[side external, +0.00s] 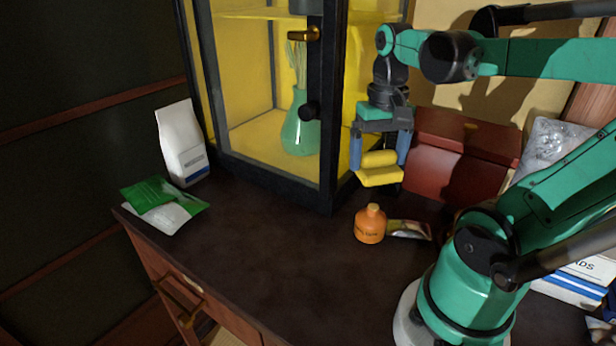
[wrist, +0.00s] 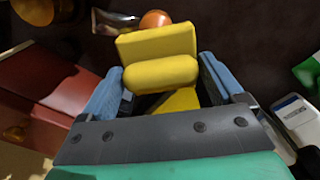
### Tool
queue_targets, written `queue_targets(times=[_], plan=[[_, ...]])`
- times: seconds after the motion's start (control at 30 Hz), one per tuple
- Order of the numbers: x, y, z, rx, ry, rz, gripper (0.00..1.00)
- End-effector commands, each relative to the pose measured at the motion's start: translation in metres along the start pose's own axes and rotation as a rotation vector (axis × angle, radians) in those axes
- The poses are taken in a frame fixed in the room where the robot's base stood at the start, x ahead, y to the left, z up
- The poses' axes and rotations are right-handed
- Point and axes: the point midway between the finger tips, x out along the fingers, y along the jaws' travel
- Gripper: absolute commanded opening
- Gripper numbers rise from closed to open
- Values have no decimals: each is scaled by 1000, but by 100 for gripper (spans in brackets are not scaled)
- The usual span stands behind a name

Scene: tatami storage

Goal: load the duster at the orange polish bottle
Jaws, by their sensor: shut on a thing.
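The duster (side external: 379,167) is yellow, with a rounded grip above a flat block. My gripper (side external: 380,155) is shut on it, with a blue finger on each side, and holds it in the air in front of the cabinet. The duster also shows between the fingers in the wrist view (wrist: 160,72). The orange polish bottle (side external: 370,224) stands upright on the dark tabletop, below the duster and apart from it. In the wrist view only the top part of the orange bottle (wrist: 155,19) shows beyond the duster.
A foil packet (side external: 409,229) lies just right of the bottle. A red box (side external: 461,155) stands behind at the right. A glass-fronted cabinet (side external: 327,180) holds a green vase (side external: 299,128). A white bag (side external: 181,144) and green packet (side external: 150,193) are at left. The tabletop's front middle is clear.

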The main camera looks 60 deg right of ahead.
Motion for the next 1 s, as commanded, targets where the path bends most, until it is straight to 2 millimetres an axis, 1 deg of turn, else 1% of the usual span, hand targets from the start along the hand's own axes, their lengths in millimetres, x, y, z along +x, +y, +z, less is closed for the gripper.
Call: queue_targets(times=[0.03,0.17,0.5,0.63,0.8,1.0], plan=[[0,4,-1,28,0,0,38],[4,7,-2,52,0,0,38],[40,7,-1,48,0,0,38],[51,6,-2,48,0,0,38],[58,6,-1,47,0,0,38],[59,6,-1,47,0,0,38]])
